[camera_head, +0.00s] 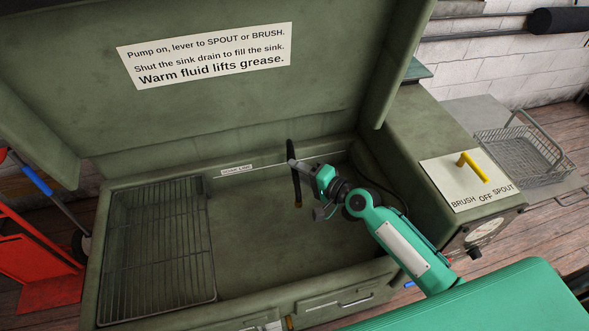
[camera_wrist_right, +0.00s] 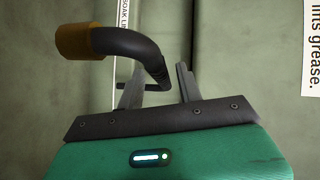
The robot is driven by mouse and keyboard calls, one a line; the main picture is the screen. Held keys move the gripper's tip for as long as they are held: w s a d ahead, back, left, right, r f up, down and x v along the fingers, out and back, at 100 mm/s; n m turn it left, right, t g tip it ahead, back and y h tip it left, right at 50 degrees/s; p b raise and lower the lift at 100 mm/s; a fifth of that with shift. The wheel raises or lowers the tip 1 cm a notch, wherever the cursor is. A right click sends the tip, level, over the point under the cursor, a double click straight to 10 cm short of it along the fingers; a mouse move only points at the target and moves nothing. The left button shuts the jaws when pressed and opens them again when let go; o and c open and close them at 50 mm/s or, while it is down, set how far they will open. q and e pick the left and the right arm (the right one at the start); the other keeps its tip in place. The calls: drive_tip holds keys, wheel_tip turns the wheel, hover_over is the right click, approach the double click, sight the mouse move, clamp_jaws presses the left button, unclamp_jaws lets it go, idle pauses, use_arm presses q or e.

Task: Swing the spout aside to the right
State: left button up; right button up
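The spout is a black curved pipe with a brass tip. In the head view the spout (camera_head: 295,178) hangs over the middle of the sink (camera_head: 250,250), its tip toward the front. In the right wrist view the spout (camera_wrist_right: 135,44) curves across above the fingers, brass tip at upper left, its far part in the gap between them. My right gripper (camera_head: 300,170) is at the spout; in the wrist view its fingers (camera_wrist_right: 162,78) stand apart. I cannot tell whether either finger touches the pipe. My left gripper is not in view.
A wire rack (camera_head: 160,245) fills the sink's left side. The raised lid (camera_head: 250,110) stands behind. At right is a panel with a yellow lever (camera_head: 470,164) marked BRUSH, OFF and SPOUT, and beyond it a wire basket (camera_head: 518,153). The sink floor right of the spout is partly hidden by my arm.

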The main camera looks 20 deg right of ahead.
drive_tip(key=b+v, duration=0.3)
drive_tip(key=v, duration=0.9)
drive_tip(key=shift+c, duration=0.3)
